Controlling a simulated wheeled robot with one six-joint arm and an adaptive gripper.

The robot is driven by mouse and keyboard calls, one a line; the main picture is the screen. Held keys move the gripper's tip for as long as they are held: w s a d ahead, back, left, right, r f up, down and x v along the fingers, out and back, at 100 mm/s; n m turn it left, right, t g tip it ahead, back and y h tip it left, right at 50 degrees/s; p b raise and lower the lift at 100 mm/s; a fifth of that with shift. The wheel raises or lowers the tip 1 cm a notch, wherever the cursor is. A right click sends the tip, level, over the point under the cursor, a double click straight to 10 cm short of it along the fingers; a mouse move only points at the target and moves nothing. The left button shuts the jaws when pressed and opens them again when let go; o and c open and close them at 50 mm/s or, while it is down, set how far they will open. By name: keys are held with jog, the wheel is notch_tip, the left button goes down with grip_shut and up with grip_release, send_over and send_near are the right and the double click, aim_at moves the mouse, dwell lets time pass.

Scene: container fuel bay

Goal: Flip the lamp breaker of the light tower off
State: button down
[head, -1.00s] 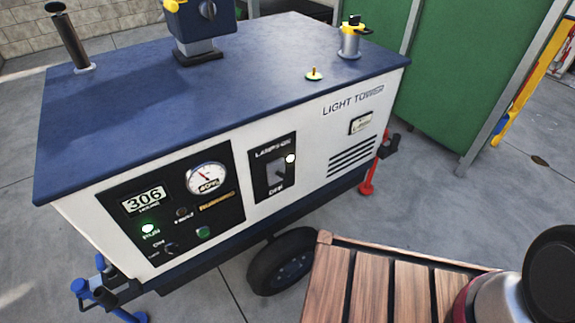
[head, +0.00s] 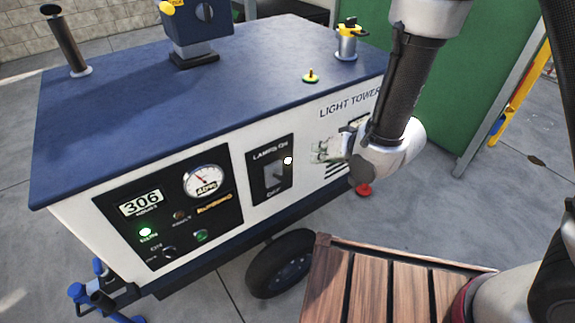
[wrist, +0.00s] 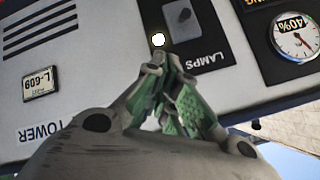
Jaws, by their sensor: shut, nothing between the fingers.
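The light tower (head: 190,75) is a blue-topped white unit. Its lamp breaker (head: 275,174) is a grey toggle on a black panel, marked LAMPS ON above and OFF below; the lever's exact position is hard to tell. A white indicator (head: 288,160) beside it is lit. In the wrist view, upside down, the breaker (wrist: 183,16) is at the top, just beyond my fingertips. My gripper (head: 318,151) is shut and empty, in front of the white panel just right of the breaker. It also shows in the wrist view (wrist: 172,72), apart from the toggle.
A gauge (head: 205,181) and a 306 display (head: 141,202) sit left of the breaker. A slatted wooden table (head: 390,290) stands in front at lower right. A green panel (head: 460,110) is behind on the right. A wheel (head: 282,262) shows below the breaker.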

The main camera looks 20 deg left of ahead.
aim_at(278, 177)
jog(key=shift+s+a+f+y, duration=0.4)
jog(key=shift+s+a+f, duration=0.6)
jog(key=shift+s+a, duration=0.2)
jog(key=x, duration=1)
jog(key=shift+d+f, duration=0.1)
